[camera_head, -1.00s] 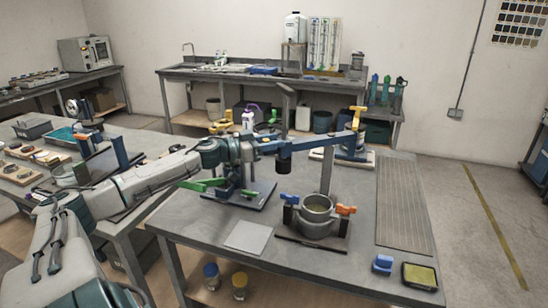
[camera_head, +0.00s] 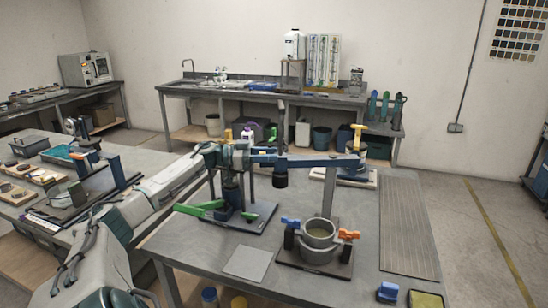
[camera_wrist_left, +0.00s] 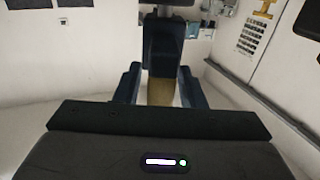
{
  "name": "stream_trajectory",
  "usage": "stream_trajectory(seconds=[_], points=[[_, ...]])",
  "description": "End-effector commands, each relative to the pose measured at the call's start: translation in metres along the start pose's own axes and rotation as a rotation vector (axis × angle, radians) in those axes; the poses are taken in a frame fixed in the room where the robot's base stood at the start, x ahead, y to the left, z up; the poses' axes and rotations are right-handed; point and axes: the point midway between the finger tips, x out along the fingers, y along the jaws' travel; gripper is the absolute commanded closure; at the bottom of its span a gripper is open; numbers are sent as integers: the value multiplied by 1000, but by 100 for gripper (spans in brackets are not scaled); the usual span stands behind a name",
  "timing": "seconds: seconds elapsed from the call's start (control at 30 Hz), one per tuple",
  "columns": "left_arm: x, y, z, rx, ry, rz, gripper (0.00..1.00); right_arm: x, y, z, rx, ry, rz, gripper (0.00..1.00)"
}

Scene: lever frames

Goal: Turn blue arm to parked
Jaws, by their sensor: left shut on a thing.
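The blue arm (camera_head: 310,161) is a long level beam above the table. Its right end meets a blue stand with a yellow top (camera_head: 357,146) on a light base board. A dark cylinder hangs under the beam. My left gripper (camera_head: 246,159) is at the beam's left end and is shut on it. In the left wrist view my two fingers (camera_wrist_left: 160,88) stand either side of a tan piece, with a dark blue block beyond. No marking of the parked position can be made out. My right gripper is not in view.
A grey cup (camera_head: 318,243) with blue and orange levers stands in front of the beam, by an upright grey post (camera_head: 328,190). A green lever (camera_head: 199,209) on a dark plate is below my gripper. A ribbed mat (camera_head: 405,225) lies at right.

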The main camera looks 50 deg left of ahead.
Motion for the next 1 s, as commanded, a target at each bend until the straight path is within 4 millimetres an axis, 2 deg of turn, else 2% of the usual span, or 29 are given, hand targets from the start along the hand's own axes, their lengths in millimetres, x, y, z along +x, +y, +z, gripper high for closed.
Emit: stream_trajectory(seconds=[0.3,0.33,0.37,0.73,1.0], points=[[0,0,0,0,2,-1,100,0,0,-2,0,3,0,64],[0,0,0,0,2,-1,62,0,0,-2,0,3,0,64],[0,0,0,0,2,0,58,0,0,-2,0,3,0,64],[-4,0,1,-1,0,-1,58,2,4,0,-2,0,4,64],[-34,0,3,-1,-8,-1,58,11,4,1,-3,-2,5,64]])
